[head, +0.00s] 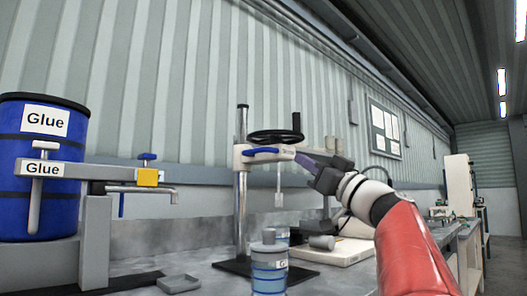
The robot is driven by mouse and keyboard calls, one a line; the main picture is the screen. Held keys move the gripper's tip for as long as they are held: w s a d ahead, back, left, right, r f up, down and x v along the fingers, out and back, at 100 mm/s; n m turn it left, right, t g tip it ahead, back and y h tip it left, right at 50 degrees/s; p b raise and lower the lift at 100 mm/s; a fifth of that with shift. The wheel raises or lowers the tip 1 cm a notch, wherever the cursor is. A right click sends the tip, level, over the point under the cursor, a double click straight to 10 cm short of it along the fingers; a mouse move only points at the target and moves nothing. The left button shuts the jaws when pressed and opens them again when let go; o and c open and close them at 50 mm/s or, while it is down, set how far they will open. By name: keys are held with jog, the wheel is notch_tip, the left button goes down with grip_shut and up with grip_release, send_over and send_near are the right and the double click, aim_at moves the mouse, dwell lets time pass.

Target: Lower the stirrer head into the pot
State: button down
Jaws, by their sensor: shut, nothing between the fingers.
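The stirrer stands on the bench, with a metal column (242,190) and a white head (262,153) near its top. The head carries a black handwheel (275,136) and a blue lever (260,150). A thin shaft with a small paddle (279,199) hangs from the head. A pot (277,235) stands below the paddle, partly hidden by a blue-banded jar in front. The paddle appears above the pot's rim. My gripper (306,162) is shut and empty, at the right end of the stirrer head. I cannot tell whether it touches the head.
A blue glue drum (50,195) with a tap (148,178) stands at the left. A blue-banded jar (269,268) is in front of the stirrer. A grey cylinder (321,242) and a white plate (345,252) lie right of it. Bare bench (190,258) shows between drum and stirrer.

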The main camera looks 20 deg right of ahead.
aim_at(281, 146)
jog(key=p+x, duration=0.4)
jog(key=x, duration=0.4)
jog(key=shift+w+r, duration=0.25)
jog(key=shift+r, duration=0.15)
jog(key=shift+w+a+r+p, duration=0.15)
jog(key=shift+w+a+p, duration=0.15)
jog(key=shift+w, duration=0.2)
